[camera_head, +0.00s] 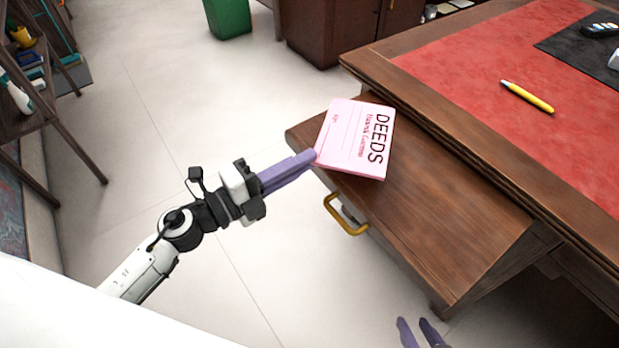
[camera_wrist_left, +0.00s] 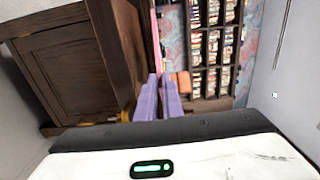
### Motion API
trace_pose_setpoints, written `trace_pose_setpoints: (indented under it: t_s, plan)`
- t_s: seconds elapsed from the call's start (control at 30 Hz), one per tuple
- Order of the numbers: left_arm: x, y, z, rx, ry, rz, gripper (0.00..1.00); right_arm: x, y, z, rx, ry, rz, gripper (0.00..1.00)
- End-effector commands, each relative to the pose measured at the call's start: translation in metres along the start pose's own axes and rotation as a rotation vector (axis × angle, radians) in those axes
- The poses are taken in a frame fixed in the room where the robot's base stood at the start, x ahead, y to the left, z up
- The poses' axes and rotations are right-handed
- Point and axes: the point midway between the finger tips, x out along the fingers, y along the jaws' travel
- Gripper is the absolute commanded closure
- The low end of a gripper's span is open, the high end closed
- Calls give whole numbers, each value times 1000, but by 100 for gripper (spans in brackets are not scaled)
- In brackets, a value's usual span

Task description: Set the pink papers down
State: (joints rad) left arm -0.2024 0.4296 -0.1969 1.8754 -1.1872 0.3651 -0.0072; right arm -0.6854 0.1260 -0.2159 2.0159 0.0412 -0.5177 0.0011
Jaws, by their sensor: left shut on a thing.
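The pink papers (camera_head: 355,138), marked "DEEDS", are a flat pink sheaf over the far end of the lower brown wooden top (camera_head: 455,215) beside the desk. My left gripper (camera_head: 312,158) has its purple fingers shut on the papers' near left edge. In the left wrist view the papers (camera_wrist_left: 156,40) show only as a thin pink strip beyond the fingertips (camera_wrist_left: 160,82). I cannot tell whether the papers touch the wood. My right gripper (camera_head: 420,332) shows only its purple fingertips at the bottom edge, apart and with nothing between them.
The desk (camera_head: 480,85) with its red leather top is at the right, and a yellow pen (camera_head: 527,96) lies on it. A gold handle (camera_head: 344,215) sticks out from the lower wooden front. A green bin (camera_head: 228,18) stands behind. The lower wooden top is clear toward the front.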

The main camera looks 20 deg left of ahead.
Motion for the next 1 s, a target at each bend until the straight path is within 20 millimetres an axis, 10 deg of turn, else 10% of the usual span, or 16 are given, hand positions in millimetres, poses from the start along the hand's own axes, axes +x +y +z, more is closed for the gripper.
trace_pose_setpoints:
  t_s: [0.4, 0.77, 0.87, 1.0]
  plan:
    - [0, 45, 1, -2, -2, -3, 100, 11, 0, 17, 5, -1, -7, 71]
    - [0, 48, 0, 1, -1, -2, 100, 11, 2, 20, 2, -5, -6, 71]
    - [0, 47, 0, 1, -1, -1, 78, 10, 2, 19, 2, -5, -6, 71]
    - [0, 47, 0, 1, -1, -1, 75, 10, 2, 18, 1, -4, -5, 71]
